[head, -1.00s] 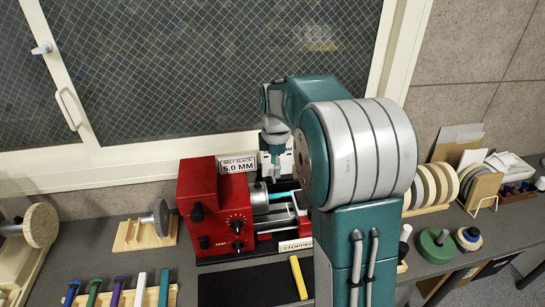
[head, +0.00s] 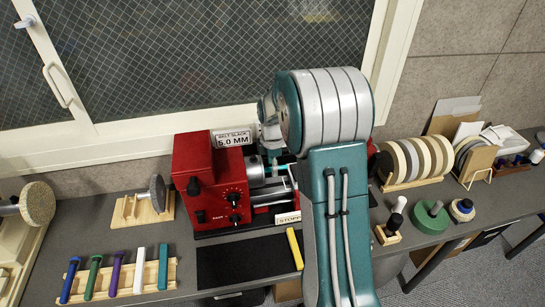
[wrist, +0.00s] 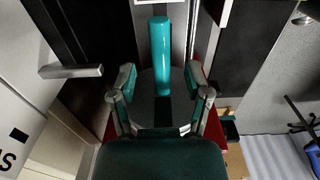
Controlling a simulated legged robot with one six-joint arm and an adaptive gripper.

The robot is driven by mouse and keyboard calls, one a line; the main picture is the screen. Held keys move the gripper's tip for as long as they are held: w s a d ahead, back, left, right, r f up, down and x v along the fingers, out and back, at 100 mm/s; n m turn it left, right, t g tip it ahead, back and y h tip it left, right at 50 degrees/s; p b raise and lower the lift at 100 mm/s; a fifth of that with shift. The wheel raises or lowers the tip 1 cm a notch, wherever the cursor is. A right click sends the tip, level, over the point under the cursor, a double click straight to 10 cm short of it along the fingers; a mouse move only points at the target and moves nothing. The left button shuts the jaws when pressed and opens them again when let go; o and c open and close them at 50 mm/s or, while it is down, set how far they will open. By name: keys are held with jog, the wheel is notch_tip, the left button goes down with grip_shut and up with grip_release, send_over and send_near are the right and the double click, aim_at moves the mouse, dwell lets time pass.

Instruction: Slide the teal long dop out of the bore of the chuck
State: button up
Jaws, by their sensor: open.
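The teal long dop (wrist: 160,55) shows in the wrist view as a smooth round bar, lengthwise between the two fingers of my gripper (wrist: 160,78). The fingers are open, with a gap on either side of the dop. In the head view the grey metal chuck (head: 256,172) is on the right side of the red machine (head: 208,185). A bit of teal shows just right of the chuck, but my arm covers most of that area. How deep the dop sits in the bore is hidden.
A wooden rack (head: 120,282) with several coloured dops, one teal, lies at front left. The window is close behind the machine.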

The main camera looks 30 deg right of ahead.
jog(key=shift+a+f, duration=0.1)
grip_shut()
dwell(0.3)
jog(key=shift+s+d, duration=0.25)
jog(key=shift+d, duration=0.55)
jog(key=shift+s+d, duration=0.2)
jog(key=shift+d, duration=0.65)
jog(key=shift+s+d, duration=0.25)
jog(key=shift+d, duration=0.55)
jog(key=shift+d, duration=0.1)
jog(key=shift+s+d, duration=0.2)
jog(key=shift+d, duration=0.3)
notch_tip(320, 180, up, 6)
dwell(0.4)
